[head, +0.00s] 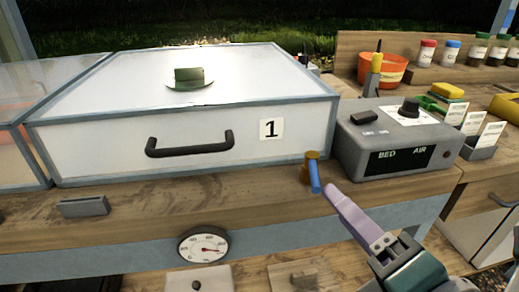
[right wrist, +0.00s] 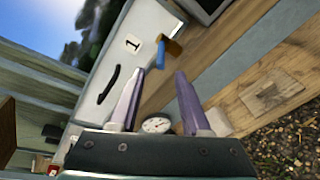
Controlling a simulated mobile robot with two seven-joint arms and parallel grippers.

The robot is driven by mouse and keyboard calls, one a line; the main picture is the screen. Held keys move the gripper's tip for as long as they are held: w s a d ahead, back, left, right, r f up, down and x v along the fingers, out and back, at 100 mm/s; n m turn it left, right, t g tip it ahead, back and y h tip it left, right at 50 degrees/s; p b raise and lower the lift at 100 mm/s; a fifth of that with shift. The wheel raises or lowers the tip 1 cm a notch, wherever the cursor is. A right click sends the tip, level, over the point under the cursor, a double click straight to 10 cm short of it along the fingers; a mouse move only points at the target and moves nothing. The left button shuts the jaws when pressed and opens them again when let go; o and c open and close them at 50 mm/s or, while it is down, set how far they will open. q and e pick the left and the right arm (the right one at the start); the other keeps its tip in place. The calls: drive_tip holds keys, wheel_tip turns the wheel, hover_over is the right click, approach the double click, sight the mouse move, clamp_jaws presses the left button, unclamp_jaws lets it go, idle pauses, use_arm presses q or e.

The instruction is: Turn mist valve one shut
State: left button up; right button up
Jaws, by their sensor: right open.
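The mist valve has a brass body (head: 311,160) and a blue lever (head: 315,178). It stands on the wooden bench front, just right of the white box marked 1 (head: 180,136). The lever hangs down and slightly right in the head view. In the right wrist view the blue lever (right wrist: 161,52) and brass body (right wrist: 174,47) show beyond the fingertips. My right gripper (head: 333,194) is open and empty. Its pale purple fingers end close to the lever in the head view, and the gap between them (right wrist: 160,73) faces the valve. I cannot tell whether they touch it. My left gripper is not in view.
A grey control box labelled BED and AIR (head: 398,142) stands close right of the valve. A round dial gauge (head: 203,246) is below the bench edge. The box's black handle (head: 190,148) sticks out to the left. An orange pot (head: 390,68) stands behind.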

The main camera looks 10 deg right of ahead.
sight(315, 173)
drive_tip(key=x, duration=0.9)
drive_tip(key=shift+w+d+f+b, duration=0.1)
drive_tip(key=shift+w+d+b, duration=0.05)
drive_tip(key=shift+w+b, duration=0.15)
drive_tip(key=shift+s, duration=0.1)
clamp_jaws()
idle(1.0)
